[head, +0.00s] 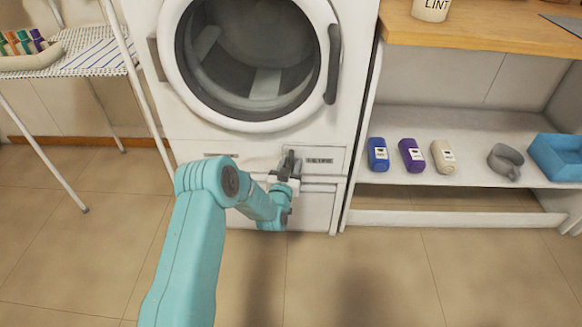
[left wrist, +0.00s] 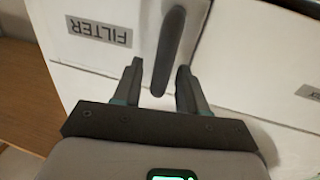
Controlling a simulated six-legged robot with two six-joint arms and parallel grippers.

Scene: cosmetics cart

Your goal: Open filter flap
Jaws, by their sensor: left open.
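The white dryer (head: 164,110) stands in the middle of the head view. Its filter flap (head: 336,154) is on the lower front, beneath the round door, and looks shut. In the left wrist view the flap (left wrist: 80,55) carries a grey FILTER label (left wrist: 99,31), seen upside down. A dark upright handle (left wrist: 170,45) sticks out from the flap. My left gripper (head: 289,166) is at the flap's left part. In the wrist view its open fingers (left wrist: 160,69) are on both sides of the handle's near end, with gaps visible. My right gripper is out of view.
A drying rack (head: 90,50) stands at left. At right, a shelf (head: 400,120) holds a blue bottle (head: 378,155), a purple bottle (head: 411,155), a cream bottle (head: 443,156), a grey scoop (head: 505,161) and a blue bin (head: 560,155). The floor in front is clear.

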